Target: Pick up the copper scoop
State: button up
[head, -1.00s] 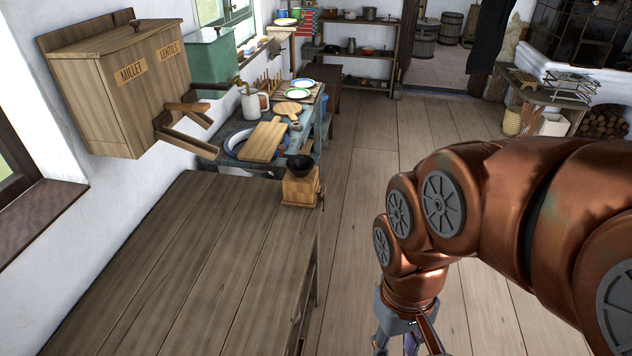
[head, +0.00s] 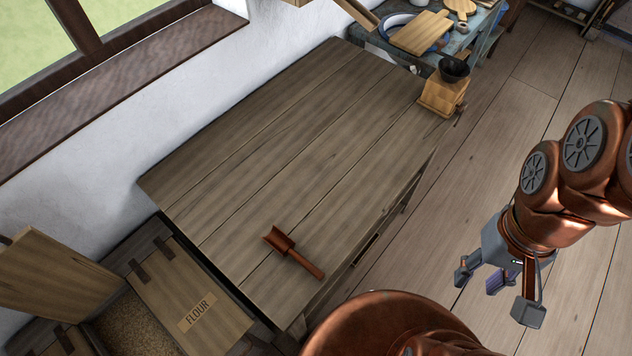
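The copper scoop (head: 291,252) lies on the near right part of the wooden table (head: 290,140), close to its near edge. Its bowl points up and left, and its handle points down and right. My gripper (head: 500,292) hangs over the floor to the right of the table, well apart from the scoop. Its fingers are spread and nothing is between them.
A box labelled FLOUR (head: 190,297) stands at the near left by the table, beside a raised wooden lid (head: 50,275). A wooden grinder (head: 443,93) stands at the table's far right corner. The table's middle is bare. A window sill (head: 130,65) is on the left wall.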

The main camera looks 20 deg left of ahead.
aim_at(278, 240)
jog(key=u, duration=2.85)
jog(key=k, duration=0.9)
jog(key=u, duration=0.55)
